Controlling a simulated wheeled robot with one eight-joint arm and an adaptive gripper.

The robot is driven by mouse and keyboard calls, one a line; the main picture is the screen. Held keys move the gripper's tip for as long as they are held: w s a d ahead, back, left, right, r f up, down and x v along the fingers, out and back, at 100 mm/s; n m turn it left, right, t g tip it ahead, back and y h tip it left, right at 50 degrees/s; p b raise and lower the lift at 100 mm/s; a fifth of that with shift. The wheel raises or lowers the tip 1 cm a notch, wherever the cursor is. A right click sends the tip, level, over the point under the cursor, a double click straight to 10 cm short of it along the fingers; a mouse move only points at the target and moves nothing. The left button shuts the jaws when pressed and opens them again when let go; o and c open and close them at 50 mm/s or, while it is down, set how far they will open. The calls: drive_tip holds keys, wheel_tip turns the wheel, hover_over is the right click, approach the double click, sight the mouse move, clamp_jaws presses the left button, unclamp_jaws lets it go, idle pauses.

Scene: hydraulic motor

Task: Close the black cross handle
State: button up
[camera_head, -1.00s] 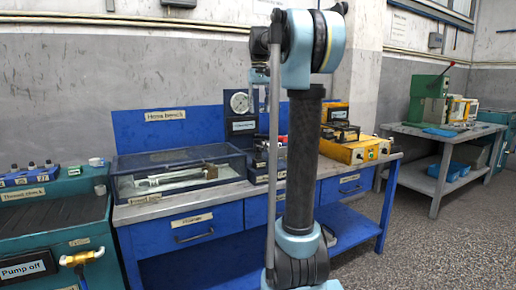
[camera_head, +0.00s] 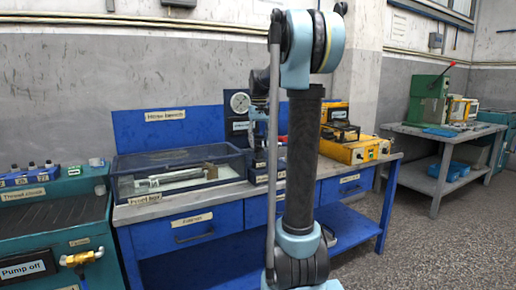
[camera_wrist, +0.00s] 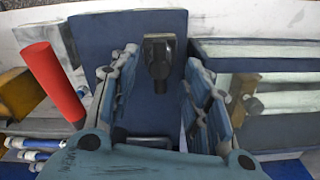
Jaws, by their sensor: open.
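In the wrist view, a dark handle-like part (camera_wrist: 160,57) with a wide head and a narrower stem stands against a blue block (camera_wrist: 132,32). It may be the black cross handle; its full cross shape does not show. My gripper (camera_wrist: 160,88) is open, with one finger to the left of this part and one to the right. The part appears just beyond the fingertips, and I see no contact. In the head view, my arm hides much of this spot, beside the blue gauge stand (camera_head: 240,127) on the blue bench (camera_head: 165,232).
A red cylinder (camera_wrist: 53,82) stands close left of my gripper in the wrist view. A glass-topped case (camera_head: 180,172) lies left of the gauge stand. A yellow machine (camera_head: 355,150) stands to the right. The floor (camera_head: 430,240) right of the bench is clear.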

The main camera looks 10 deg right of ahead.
drive_tip(key=shift+f, duration=1.25)
drive_tip(key=shift+c, duration=0.4)
